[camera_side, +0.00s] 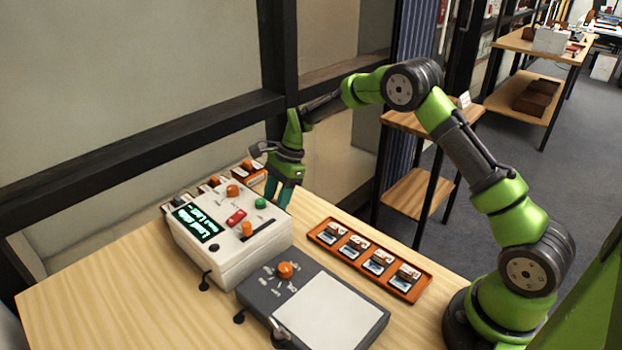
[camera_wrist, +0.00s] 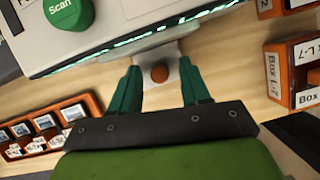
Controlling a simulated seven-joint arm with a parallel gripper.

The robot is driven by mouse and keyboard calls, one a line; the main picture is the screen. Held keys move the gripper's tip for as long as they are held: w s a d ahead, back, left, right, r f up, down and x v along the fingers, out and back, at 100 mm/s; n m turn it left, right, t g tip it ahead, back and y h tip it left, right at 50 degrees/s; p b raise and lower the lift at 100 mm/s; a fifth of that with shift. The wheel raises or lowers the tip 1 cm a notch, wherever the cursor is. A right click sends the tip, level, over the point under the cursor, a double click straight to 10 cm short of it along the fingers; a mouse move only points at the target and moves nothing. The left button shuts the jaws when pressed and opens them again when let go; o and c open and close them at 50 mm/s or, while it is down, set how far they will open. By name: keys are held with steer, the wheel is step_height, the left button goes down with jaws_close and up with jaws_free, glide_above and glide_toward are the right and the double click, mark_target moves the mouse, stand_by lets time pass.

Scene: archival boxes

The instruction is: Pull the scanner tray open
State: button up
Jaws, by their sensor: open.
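The scanner (camera_side: 228,262) is a white box with a lit screen, a green button and orange knobs, standing on the wooden table. In the wrist view its edge (camera_wrist: 125,22) runs across the top, with a green "Scan" button at the upper left. A small pale tab with an orange-brown knob (camera_wrist: 160,74) sticks out from that edge; the tray itself is not clearly seen. My gripper (camera_side: 277,196) is at the scanner's far side, pointing down. In the wrist view my gripper (camera_wrist: 159,67) is open, its teal fingers on either side of the knob with gaps visible.
An orange rack of small cards (camera_side: 369,259) lies right of the scanner. A dark grey panel (camera_side: 313,306) with a white surface and orange knob lies in front. Orange labelled boxes (camera_wrist: 292,75) stand close to my gripper's right in the wrist view. The table's front left is clear.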

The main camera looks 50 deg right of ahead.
jaws_close()
stand_by(0.3)
steer(key=d, duration=0.9)
jaws_free()
